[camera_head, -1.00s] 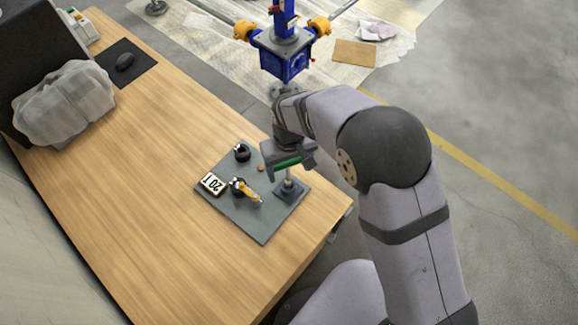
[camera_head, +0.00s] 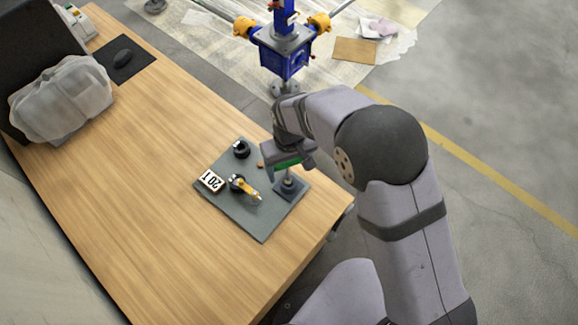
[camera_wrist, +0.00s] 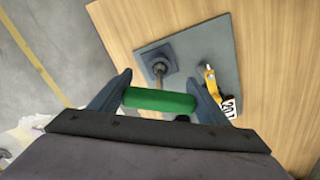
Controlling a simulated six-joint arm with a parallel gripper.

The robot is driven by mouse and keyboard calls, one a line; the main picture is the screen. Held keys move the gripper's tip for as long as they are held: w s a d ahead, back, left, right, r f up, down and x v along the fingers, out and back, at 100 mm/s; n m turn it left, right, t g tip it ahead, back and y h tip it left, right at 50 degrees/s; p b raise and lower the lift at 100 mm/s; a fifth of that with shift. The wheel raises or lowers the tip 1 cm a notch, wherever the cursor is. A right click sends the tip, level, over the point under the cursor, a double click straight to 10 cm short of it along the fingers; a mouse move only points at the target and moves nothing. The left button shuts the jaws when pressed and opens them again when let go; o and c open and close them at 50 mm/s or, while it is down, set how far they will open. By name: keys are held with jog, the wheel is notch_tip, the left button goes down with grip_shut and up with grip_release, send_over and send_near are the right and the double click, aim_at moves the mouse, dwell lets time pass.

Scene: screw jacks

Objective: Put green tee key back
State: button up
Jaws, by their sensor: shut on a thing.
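The green tee key (camera_wrist: 158,100) is held crosswise by its green handle between the two fingers of my gripper (camera_wrist: 160,86). The handle also shows in the head view (camera_head: 287,163) under my gripper (camera_head: 290,154). A metal stem runs from the handle toward the dark square base (camera_wrist: 158,57) on the grey board. In the head view that base (camera_head: 290,188) stands at the board's right corner, just below my gripper. I cannot tell whether the key's stem is in the base or above it.
The grey board (camera_head: 262,222) also carries a yellow-handled tool (camera_head: 246,188), a black ring-shaped part (camera_head: 241,149) and a white number plate (camera_head: 211,181). A blue machine (camera_head: 285,55) stands beyond the table.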

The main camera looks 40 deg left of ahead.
aim_at(289, 162)
jog(key=shift+f+b, duration=0.9)
jog(key=shift+f, duration=0.5)
jog(key=o, duration=2.1)
jog(key=shift+r, duration=0.1)
jog(key=shift+r+b, duration=1.2)
jog(key=shift+r, duration=2.4)
